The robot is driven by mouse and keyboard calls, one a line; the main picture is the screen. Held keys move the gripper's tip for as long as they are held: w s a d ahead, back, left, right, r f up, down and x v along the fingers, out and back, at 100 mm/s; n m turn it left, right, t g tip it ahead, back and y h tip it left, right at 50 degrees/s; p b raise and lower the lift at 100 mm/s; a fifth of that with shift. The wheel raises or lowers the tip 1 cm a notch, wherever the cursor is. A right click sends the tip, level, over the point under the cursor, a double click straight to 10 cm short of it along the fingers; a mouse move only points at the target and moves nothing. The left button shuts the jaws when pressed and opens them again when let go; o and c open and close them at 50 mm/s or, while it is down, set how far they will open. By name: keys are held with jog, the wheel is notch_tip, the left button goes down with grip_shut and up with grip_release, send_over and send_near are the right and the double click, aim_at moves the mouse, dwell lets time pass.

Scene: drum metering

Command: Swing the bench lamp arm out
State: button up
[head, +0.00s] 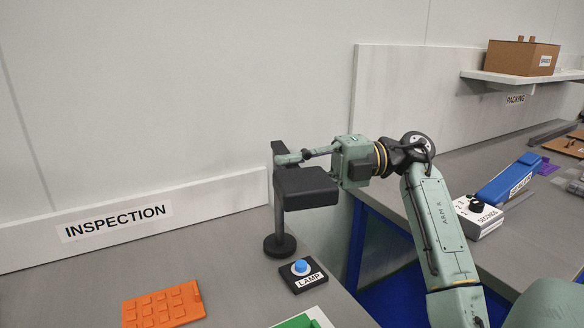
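The bench lamp is black. Its round base (280,246) stands on the inspection bench near the back edge, with an upright post above it. The lamp's dark boxy head (306,187) is at the top of the post and extends to the right. My gripper (288,158) reaches in from the right, just above the head and beside the top of the post. Its fingers look close to or against the dark upper part of the lamp; I cannot tell if they touch or grip it. The lamp button box (303,277) with a blue button sits in front of the base.
An orange plate (163,306) with raised blocks lies at the front left of the bench. A green item (303,322) is cut off at the bottom edge.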

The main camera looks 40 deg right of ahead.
jog(key=o, duration=0.3)
jog(key=shift+d, duration=0.1)
jog(key=v, duration=0.7)
jog(key=shift+s, duration=0.15)
jog(key=shift+d, duration=0.15)
dwell(0.4)
